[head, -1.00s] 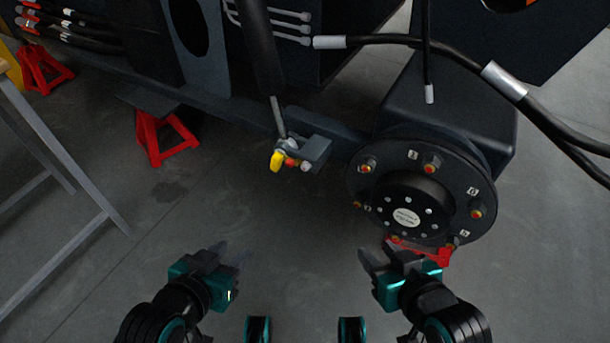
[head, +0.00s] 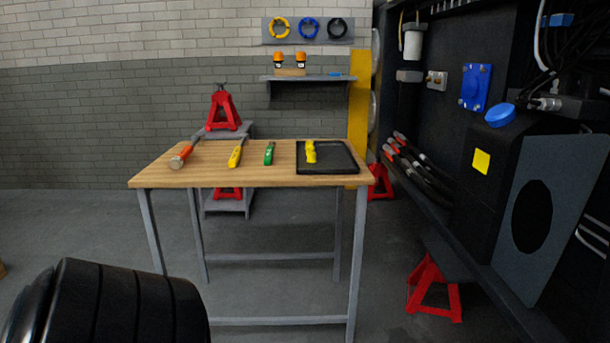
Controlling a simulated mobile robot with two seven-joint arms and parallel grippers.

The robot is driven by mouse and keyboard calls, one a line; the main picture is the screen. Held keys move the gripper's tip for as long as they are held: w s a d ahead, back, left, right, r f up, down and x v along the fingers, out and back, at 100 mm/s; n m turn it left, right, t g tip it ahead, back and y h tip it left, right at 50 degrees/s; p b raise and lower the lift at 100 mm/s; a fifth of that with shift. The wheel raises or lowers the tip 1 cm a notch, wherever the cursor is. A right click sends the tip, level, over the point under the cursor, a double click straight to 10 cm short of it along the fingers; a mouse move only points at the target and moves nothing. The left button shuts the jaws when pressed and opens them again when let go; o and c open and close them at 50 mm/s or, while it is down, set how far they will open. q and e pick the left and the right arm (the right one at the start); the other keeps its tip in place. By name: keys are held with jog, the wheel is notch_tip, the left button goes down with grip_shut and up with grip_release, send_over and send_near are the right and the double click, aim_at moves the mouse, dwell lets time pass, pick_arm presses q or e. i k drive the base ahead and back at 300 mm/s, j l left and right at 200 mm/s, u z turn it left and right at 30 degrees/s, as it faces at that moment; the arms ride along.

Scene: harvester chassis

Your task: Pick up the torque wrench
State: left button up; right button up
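A wooden-topped workbench (head: 215,178) stands ahead with several tools on it. A yellow item (head: 310,151) lies on a black tray (head: 335,166) at the right end. I cannot tell for sure which is the torque wrench. Neither of my grippers is in view; only a black part of my arm shows at lower left.
The dark chassis (head: 443,135) fills the right side, with red jack stands (head: 434,291) below. Another red stand (head: 223,111) is on a grey cart behind the bench. A shelf (head: 308,78) hangs on the brick wall. Floor left of the bench is clear.

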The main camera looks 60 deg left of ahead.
aim_at(185, 152)
jog(key=u, duration=2.6)
